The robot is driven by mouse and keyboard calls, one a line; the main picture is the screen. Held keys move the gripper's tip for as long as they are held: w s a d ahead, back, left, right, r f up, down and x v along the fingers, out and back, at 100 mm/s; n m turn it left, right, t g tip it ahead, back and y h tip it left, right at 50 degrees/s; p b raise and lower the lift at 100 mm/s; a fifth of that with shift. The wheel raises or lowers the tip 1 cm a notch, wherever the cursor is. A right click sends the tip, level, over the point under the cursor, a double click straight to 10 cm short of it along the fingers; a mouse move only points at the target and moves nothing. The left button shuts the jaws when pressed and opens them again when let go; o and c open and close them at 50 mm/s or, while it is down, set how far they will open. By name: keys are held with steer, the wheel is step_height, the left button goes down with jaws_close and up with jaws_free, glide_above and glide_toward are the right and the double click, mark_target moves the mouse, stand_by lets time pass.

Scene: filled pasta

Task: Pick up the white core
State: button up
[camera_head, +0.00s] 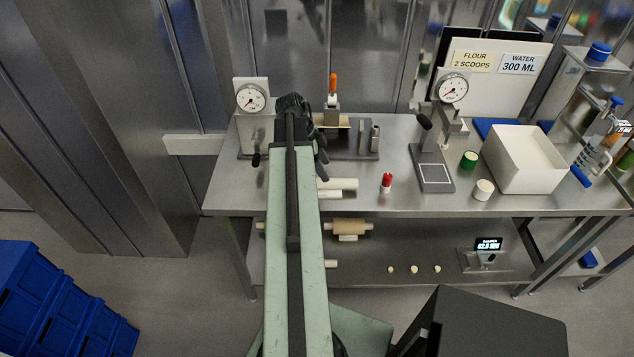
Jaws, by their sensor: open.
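A white cylinder (340,187) lies on the steel table just right of my arm; its left end is hidden behind the arm. It looks like the white core, though a short upright cream-white cylinder (483,189) also stands farther right on the table. My gripper (321,156) shows as dark parts past the far end of my green arm, above and behind the lying cylinder. It is open, with nothing seen in it. The arm hides part of it, and its exact height above the table is unclear.
A red-and-white small piece (386,183), a green cylinder (468,159) and a white box (524,160) stand to the right. Gauge stands (251,98) (452,88) and an orange-handled tool (332,88) are at the back. The lower shelf (375,268) holds a brown roll (350,225).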

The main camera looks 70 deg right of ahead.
mark_target(332, 180)
steer(key=shift+b+x, duration=1)
steer(key=shift+x, duration=0.1)
steer(key=b+x, duration=0.5)
steer(key=x, duration=0.1)
steer(key=shift+d, duration=0.1)
steer(key=shift+r, duration=0.25)
jaws_close()
step_height(332, 180, up, 10)
steer(key=p, duration=1)
steer(key=shift+r, duration=0.15)
steer(key=shift+f+b, duration=0.4)
steer(key=shift+f, duration=0.2)
steer(key=shift+w+r, duration=0.1)
steer(key=shift+r, duration=0.05)
